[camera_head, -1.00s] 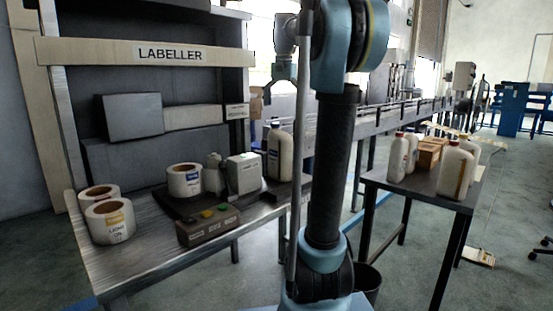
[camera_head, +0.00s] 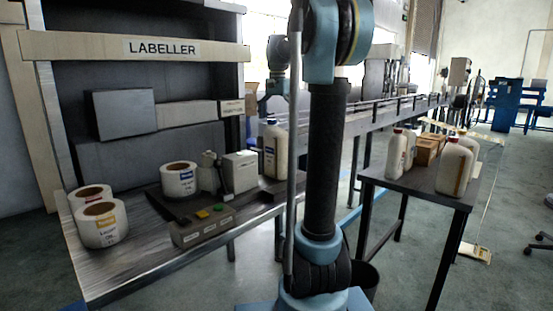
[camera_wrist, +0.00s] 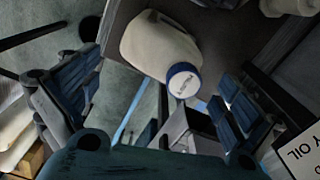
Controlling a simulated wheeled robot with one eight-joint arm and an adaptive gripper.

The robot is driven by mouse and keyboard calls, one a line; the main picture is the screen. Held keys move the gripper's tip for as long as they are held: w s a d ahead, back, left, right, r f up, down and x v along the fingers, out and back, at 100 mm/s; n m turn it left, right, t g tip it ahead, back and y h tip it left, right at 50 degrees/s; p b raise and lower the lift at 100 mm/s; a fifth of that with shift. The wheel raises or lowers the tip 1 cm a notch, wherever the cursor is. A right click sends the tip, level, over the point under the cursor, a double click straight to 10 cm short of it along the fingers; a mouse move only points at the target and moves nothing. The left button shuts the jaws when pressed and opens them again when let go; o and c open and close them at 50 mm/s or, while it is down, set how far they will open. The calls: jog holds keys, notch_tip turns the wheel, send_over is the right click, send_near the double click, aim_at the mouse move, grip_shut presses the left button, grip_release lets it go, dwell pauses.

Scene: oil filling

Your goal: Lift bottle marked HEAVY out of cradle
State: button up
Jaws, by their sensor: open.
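My gripper (camera_head: 268,108) is just above the bench bottle, partly hidden behind my arm. In the wrist view its two fingers are spread wide on either side of the bottle, apart from it and empty. I cannot make out the cradle's shape; a dark surface lies beneath the bottle.
The labeller bench (camera_head: 150,262) holds label rolls (camera_head: 100,224), a button box (camera_head: 203,227) and a grey device (camera_head: 240,171). A dark table (camera_head: 425,186) at right carries several bottles (camera_head: 454,167) and a brown box (camera_head: 427,152).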

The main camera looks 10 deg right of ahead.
aim_at(277, 127)
jog(key=shift+a+f, duration=0.15)
jog(key=shift+f, duration=3.35)
jog(key=shift+w, duration=0.1)
jog(key=c, duration=1.2)
jog(key=shift+r, duration=0.1)
